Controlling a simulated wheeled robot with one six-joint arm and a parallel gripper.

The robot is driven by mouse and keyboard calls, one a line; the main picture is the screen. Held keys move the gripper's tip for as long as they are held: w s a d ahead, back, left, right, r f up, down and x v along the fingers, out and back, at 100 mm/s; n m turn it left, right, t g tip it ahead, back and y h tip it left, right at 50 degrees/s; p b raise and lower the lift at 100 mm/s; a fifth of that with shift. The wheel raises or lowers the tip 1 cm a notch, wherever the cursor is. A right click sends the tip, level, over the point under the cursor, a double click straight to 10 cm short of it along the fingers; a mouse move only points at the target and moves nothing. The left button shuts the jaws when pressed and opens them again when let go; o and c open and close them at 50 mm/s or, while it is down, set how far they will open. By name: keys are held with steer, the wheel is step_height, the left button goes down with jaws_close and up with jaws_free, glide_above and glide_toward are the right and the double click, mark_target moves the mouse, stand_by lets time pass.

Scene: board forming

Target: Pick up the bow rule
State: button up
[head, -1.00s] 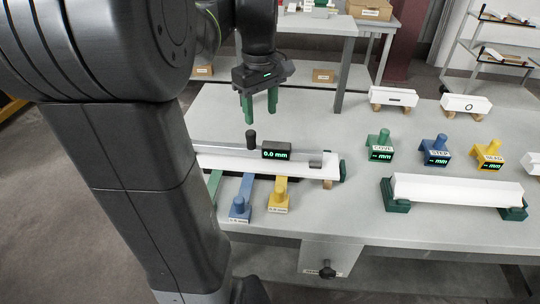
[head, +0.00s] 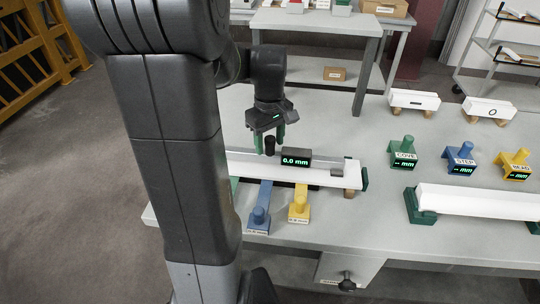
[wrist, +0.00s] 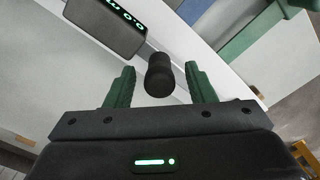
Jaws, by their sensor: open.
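The bow rule lies along a white board (head: 350,178) on the grey table. It has a black display box (head: 296,160) reading 0.0 mm and an upright black knob (head: 270,147). My gripper (head: 269,142) is open above the board, its green fingers pointing down around the knob's top. In the wrist view the knob (wrist: 159,75) shows between the two fingers of my gripper (wrist: 160,80), with a gap on each side. The display box (wrist: 105,22) is at the upper left there. I cannot tell how far down the knob the fingertips reach.
Blue (head: 259,212) and yellow (head: 299,207) handled tools lie in front of the board. Green (head: 403,155), blue (head: 460,160) and yellow (head: 514,166) labelled gauges stand at the right, behind another white board (head: 475,200) on green supports.

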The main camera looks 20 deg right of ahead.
steer(key=shift+f, duration=0.75)
jaws_close()
steer(key=shift+r, duration=0.1)
step_height(320, 180, up, 10)
steer(key=c, duration=0.7)
jaws_free()
jaws_close()
steer(key=shift+w+d, duration=0.1)
